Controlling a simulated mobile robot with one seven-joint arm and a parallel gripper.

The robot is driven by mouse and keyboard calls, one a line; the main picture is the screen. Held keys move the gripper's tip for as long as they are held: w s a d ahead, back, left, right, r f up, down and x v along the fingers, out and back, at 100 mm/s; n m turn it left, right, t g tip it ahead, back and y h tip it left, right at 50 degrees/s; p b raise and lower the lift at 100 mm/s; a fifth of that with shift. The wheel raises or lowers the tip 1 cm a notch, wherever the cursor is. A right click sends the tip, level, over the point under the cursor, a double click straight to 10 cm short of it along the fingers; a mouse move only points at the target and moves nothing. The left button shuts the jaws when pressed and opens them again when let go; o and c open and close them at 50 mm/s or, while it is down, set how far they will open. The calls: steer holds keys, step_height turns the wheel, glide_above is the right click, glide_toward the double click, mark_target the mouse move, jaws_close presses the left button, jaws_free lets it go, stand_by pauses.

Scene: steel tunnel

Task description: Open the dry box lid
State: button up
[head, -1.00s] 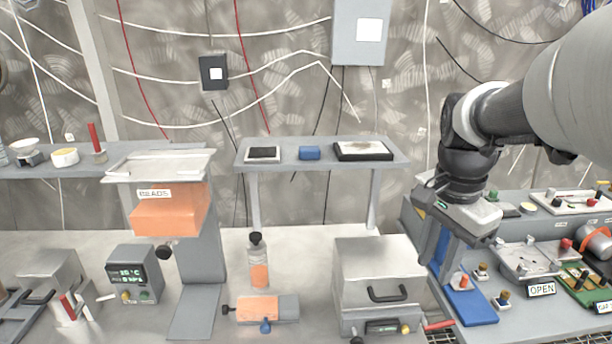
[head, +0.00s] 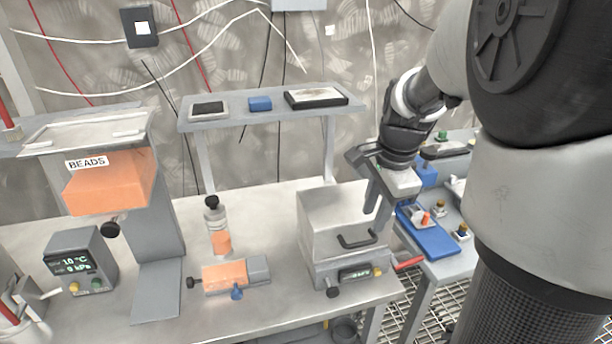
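A metal box (head: 340,222), which looks like the dry box, stands on the bench in the middle of the head view. Its lid is shut. A dark bar handle (head: 358,241) is on its front, above a base with a small display (head: 362,274) and a red lever (head: 408,263) at the right. My gripper (head: 377,214) points down just right of the box's back right side. Its two fingers look apart, with nothing seen between them. It does not appear to touch the handle.
An orange block with a blue knob (head: 228,275) and a bottle (head: 217,228) stand left of the box. A raised shelf (head: 268,113) stands behind. A blue tray (head: 434,238) lies on the right table. An orange BEADS unit (head: 112,184) is further left.

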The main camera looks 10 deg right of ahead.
mark_target(365, 242)
steer(key=f, duration=0.2)
steer(key=w+f, duration=0.1)
steer(key=f, duration=0.2)
steer(key=f+b, duration=0.1)
steer(key=f, duration=0.2)
steer(key=shift+w+f, duration=0.2)
steer(key=shift+w, duration=0.15)
jaws_close()
